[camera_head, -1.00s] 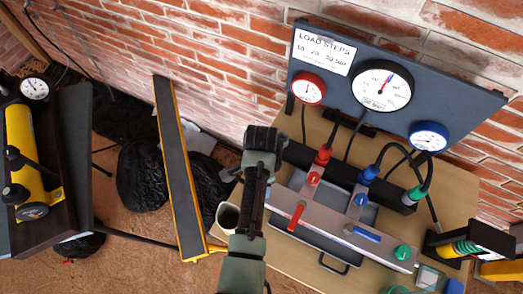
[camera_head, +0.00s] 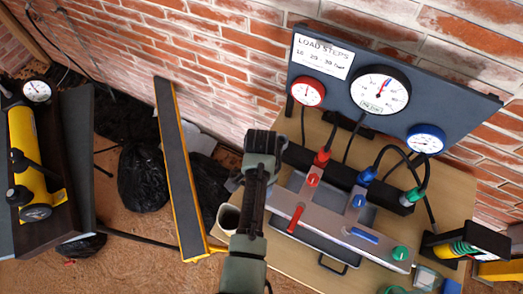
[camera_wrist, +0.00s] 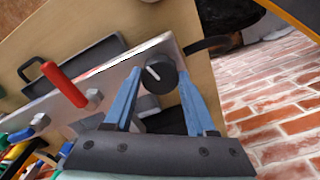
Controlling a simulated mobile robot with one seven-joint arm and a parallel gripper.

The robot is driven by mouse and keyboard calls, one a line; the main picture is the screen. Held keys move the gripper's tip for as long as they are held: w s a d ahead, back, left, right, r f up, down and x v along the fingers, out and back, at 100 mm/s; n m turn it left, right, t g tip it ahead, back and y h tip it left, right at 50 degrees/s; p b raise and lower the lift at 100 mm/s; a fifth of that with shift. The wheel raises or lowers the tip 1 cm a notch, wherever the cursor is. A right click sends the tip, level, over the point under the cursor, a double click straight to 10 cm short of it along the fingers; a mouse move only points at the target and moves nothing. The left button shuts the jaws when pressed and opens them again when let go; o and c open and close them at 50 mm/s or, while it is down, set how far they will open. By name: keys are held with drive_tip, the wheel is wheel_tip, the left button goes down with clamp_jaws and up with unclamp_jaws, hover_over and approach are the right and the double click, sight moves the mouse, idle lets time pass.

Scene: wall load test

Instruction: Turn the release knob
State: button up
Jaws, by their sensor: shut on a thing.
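The release knob (camera_wrist: 160,74) is a round black knob with a white pointer line, at the end of a metal manifold plate (camera_wrist: 115,75) in the wrist view. My gripper (camera_wrist: 161,70) has its two blue fingers on either side of the knob and is shut on it. In the head view my arm covers the knob and the gripper's fingers. The manifold plate also shows in the head view (camera_head: 330,226), with red, blue and green fittings and a red lever (camera_head: 296,219).
A gauge board (camera_head: 440,103) with red, black and blue-rimmed gauges stands behind the plate. Hoses run to the fittings. A mug (camera_head: 229,217) is close left of my arm on the wooden table (camera_head: 455,190). A yellow-edged beam (camera_head: 178,170) and a yellow cylinder (camera_head: 30,160) stand left.

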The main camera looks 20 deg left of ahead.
drive_tip(key=n+p, duration=0.1)
drive_tip(key=n, duration=0.2)
drive_tip(key=shift+r+n, duration=0.15)
drive_tip(key=shift+n, duration=0.25)
drive_tip(key=n+p, duration=0.1)
drive_tip(key=n, duration=0.2)
drive_tip(key=shift+n, duration=0.3)
drive_tip(key=n+p, duration=0.1)
drive_tip(key=n, duration=0.2)
drive_tip(key=shift+n, duration=0.3)
drive_tip(key=shift+n+p, duration=0.35)
drive_tip(key=shift+n, duration=1.55)
drive_tip(key=o, duration=1.4)
drive_tip(key=shift+c, duration=0.2)
wheel_tip(320, 180, up, 13)
drive_tip(key=shift+b, duration=0.35)
